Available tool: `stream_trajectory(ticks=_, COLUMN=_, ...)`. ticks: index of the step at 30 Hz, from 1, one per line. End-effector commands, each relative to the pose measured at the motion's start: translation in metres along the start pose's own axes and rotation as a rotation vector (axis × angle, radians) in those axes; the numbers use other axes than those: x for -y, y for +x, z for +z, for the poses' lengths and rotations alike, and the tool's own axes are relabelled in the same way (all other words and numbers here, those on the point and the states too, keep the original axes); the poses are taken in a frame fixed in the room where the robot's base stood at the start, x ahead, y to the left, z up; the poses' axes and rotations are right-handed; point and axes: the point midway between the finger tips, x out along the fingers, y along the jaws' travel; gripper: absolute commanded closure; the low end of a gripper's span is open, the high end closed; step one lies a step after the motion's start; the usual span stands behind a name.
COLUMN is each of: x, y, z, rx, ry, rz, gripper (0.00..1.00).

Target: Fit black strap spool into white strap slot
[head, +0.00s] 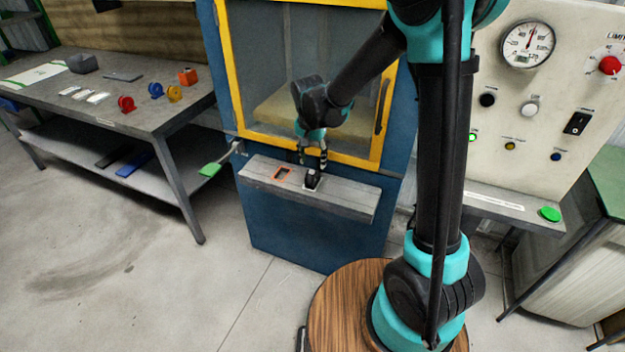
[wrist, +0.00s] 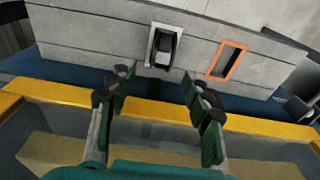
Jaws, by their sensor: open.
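The black strap spool (head: 312,179) stands in the white strap slot (head: 306,187) on the grey ledge of the blue cabinet. In the wrist view the spool (wrist: 164,47) sits inside the white frame of the slot (wrist: 151,52), which shows around it. I cannot tell how deep it is seated. My gripper (head: 313,157) is just above the spool in the head view, apart from it. In the wrist view my gripper (wrist: 155,80) has its fingers spread wide with nothing between them.
An orange-framed slot (wrist: 227,62) beside the white one is empty; it also shows in the head view (head: 283,174). The cabinet's yellow-framed door (head: 310,148) is close behind my gripper. A workbench (head: 150,115) at left holds red, blue and yellow spools. A gauge panel (head: 540,100) stands right.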

Motion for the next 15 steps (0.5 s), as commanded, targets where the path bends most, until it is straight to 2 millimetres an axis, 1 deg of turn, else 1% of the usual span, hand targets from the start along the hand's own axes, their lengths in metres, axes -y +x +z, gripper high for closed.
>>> stream_trajectory(ticks=5, x=0.0, y=0.01, z=0.001, rx=0.0, ry=0.0, rz=0.0, gripper=0.5)
stream_trajectory(ticks=12, x=0.002, y=0.042, z=0.007, rx=0.0, ry=0.0, rz=0.0, gripper=0.5)
stream_trajectory(ticks=15, x=0.002, y=0.051, z=0.006, rx=0.0, ry=0.0, rz=0.0, gripper=0.5)
